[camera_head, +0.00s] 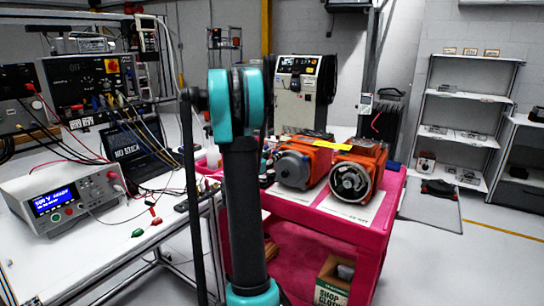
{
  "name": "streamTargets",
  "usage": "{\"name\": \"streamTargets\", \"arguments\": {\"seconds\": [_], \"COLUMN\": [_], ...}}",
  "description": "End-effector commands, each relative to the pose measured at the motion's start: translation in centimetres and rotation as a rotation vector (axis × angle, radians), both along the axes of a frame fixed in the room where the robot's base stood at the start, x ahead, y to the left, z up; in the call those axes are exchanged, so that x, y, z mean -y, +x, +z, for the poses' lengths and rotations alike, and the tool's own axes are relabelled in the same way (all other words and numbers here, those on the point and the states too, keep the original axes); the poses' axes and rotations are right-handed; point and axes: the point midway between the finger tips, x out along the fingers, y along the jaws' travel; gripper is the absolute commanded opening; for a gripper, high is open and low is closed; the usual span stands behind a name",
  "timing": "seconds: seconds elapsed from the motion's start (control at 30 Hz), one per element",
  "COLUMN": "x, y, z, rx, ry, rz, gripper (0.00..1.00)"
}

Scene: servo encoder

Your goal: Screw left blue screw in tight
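Two orange servo motors stand side by side on a pink-red cart (345,228). The left motor (294,168) has a closed grey end cover facing me. The right motor (352,180) shows a round, light-rimmed end with a dark middle. I cannot make out any blue screw on either motor at this size. My teal and black arm rises through the middle of the view and hides the cart's left part. My gripper does not show; no fingertips can be seen.
A white bench on the left holds a power supply (66,194), a laptop (135,150), cables and small clips. A cardboard box (334,281) sits on the cart's lower shelf. A grey machine (304,95) stands behind the cart.

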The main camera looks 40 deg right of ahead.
Motion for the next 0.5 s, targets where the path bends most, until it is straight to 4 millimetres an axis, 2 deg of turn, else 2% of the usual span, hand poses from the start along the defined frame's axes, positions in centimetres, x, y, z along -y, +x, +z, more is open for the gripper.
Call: {"name": "streamTargets", "arguments": {"seconds": [0.13,0.43,0.5], "x": [-0.01,-0.03,-0.03], "y": [-0.02,-0.03,-0.03], "z": [0.00,0.00,0.00], "rx": [0.000,0.000,0.000], "ry": [0.000,0.000,0.000], "rz": [0.000,-0.001,-0.001], "gripper": [0.38,0.01,0.00]}}
